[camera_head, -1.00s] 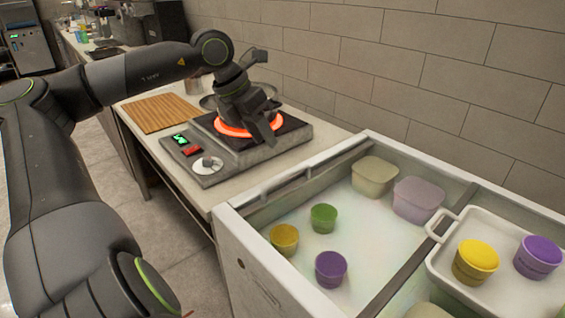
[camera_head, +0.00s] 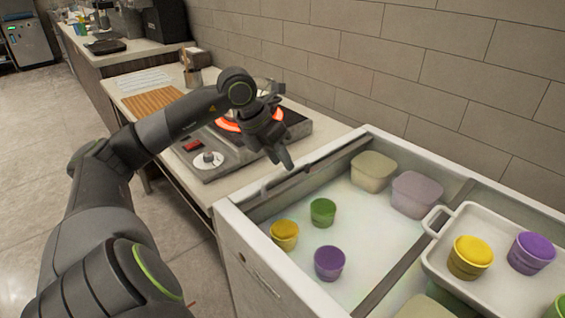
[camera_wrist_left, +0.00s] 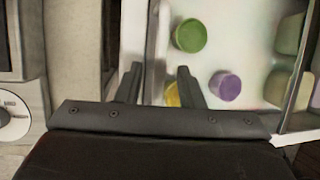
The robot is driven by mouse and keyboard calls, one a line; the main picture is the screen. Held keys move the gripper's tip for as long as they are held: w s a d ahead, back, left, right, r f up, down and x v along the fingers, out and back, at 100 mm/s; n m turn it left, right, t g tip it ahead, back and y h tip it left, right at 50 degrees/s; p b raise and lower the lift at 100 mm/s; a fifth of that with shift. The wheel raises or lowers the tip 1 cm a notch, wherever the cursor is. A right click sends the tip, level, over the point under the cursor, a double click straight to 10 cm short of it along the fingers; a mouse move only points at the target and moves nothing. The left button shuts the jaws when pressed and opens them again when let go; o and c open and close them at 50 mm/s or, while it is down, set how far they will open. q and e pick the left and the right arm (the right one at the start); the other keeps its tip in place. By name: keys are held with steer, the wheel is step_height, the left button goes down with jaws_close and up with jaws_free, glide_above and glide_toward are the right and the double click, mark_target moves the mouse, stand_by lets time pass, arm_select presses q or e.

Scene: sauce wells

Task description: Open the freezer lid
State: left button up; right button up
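The white chest freezer (camera_head: 262,262) stands at the right. Its left bay shows green, yellow and purple tubs and two boxes through what looks like a hazy, see-through lid (camera_head: 365,228). A grey rail with a handle-like bar (camera_head: 300,178) runs along the bay's left edge. I cannot tell exactly where the lid pane ends. My left gripper (camera_head: 283,155) is above the freezer's left edge, beside the burner. In the left wrist view, its two fingers (camera_wrist_left: 157,82) are apart and empty, over the freezer's pale edge (camera_wrist_left: 160,40). My right gripper is out of view.
A glowing burner (camera_head: 228,125) with a control panel (camera_head: 208,160) sits on the counter left of the freezer. A white tray (camera_head: 428,262) with lidded tubs rests on the freezer's right part. A tiled wall stands behind. A wooden board (camera_head: 150,101) lies farther back.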

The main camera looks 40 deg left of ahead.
arm_select(q)
steer(key=shift+x, duration=1)
jaws_close()
